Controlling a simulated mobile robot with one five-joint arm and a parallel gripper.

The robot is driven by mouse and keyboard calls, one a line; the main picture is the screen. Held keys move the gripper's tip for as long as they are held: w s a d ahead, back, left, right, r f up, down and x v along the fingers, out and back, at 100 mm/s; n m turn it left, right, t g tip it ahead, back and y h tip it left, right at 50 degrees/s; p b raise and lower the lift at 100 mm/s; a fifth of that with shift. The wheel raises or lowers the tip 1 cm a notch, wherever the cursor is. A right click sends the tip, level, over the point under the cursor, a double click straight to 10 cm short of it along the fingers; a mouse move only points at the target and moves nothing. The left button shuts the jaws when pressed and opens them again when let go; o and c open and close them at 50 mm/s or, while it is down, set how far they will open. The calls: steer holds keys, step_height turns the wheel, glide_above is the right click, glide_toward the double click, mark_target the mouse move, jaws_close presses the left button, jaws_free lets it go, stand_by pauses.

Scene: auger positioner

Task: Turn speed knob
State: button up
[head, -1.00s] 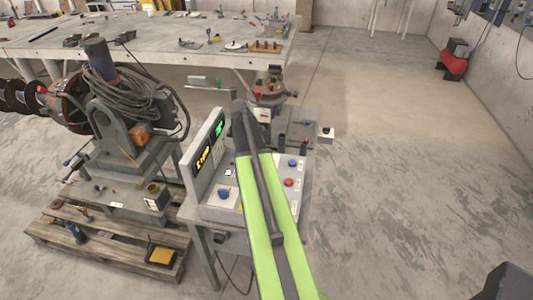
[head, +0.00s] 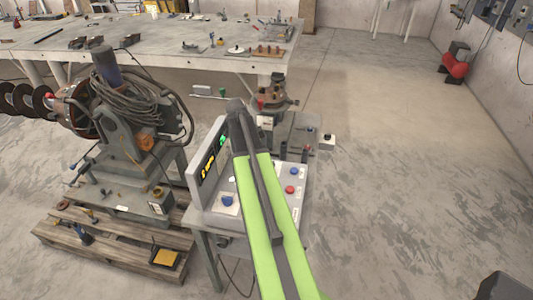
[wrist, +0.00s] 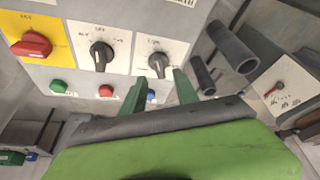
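The control panel's face (wrist: 128,70) fills the upper left of the wrist view. It carries two black knobs on white plates, a middle one (wrist: 101,55) and a right one (wrist: 158,63). Their labels are too blurred to tell which is the speed knob. A red knob (wrist: 31,45) sits on a yellow plate at the left. My gripper (wrist: 161,78) is open, its green fingers pointing at the panel around the right black knob's lower end; contact cannot be told. The head view shows the console (head: 207,166) with lit displays; my arm covers part of it.
Green (wrist: 58,86), red (wrist: 105,91) and blue (wrist: 150,95) buttons lie below the knobs. Dark tubes (wrist: 232,48) stand close to the right of my fingers.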

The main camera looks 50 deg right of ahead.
steer(key=p+v, duration=0.9)
steer(key=v, duration=0.3)
steer(key=shift+p, duration=0.3)
